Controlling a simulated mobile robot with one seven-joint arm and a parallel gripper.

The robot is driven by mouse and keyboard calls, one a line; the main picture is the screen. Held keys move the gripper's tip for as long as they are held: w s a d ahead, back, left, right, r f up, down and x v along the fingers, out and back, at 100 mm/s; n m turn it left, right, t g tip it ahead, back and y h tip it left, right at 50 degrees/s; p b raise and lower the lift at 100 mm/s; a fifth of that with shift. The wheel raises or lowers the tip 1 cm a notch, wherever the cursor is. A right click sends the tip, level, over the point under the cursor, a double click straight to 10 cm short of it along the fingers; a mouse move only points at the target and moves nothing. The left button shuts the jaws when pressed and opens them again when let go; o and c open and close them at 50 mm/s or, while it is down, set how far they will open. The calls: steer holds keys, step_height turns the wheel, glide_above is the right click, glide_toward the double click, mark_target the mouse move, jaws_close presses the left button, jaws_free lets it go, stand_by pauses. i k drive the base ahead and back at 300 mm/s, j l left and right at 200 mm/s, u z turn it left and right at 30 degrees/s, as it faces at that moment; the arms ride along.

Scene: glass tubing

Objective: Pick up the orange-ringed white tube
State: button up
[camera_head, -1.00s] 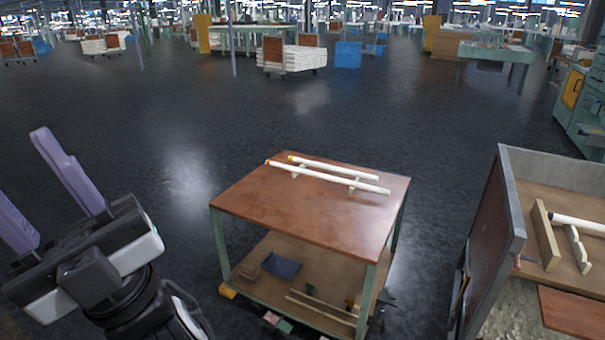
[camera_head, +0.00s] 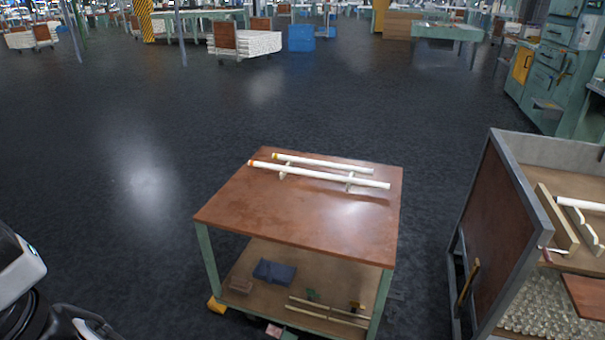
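Two white tubes lie side by side across small supports on the brown top of a green-legged table (camera_head: 300,220). The nearer, longer orange-ringed white tube (camera_head: 320,175) has an orange band at its left end. The farther tube (camera_head: 325,163) has a yellow band at its left end. Both are free of any grip. My gripper's fingers are out of the picture; only part of my arm shows at the lower left edge, well to the left of the table.
A cart (camera_head: 484,215) with a raised brown side panel stands at the right, holding another white tube (camera_head: 580,204). The table's lower shelf carries a blue item (camera_head: 274,271) and loose rods. Dark floor (camera_head: 110,190) is clear to the left and behind the table.

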mark_target(335, 178)
steer(key=i+j+z, duration=0.35)
steer(key=i+j, duration=0.95)
steer(key=j, duration=0.2)
steer(key=i+j+z, duration=0.1)
steer(key=j, duration=0.25)
steer(key=i+j, duration=0.3)
steer(key=j+z, duration=0.05)
steer(key=j, duration=0.05)
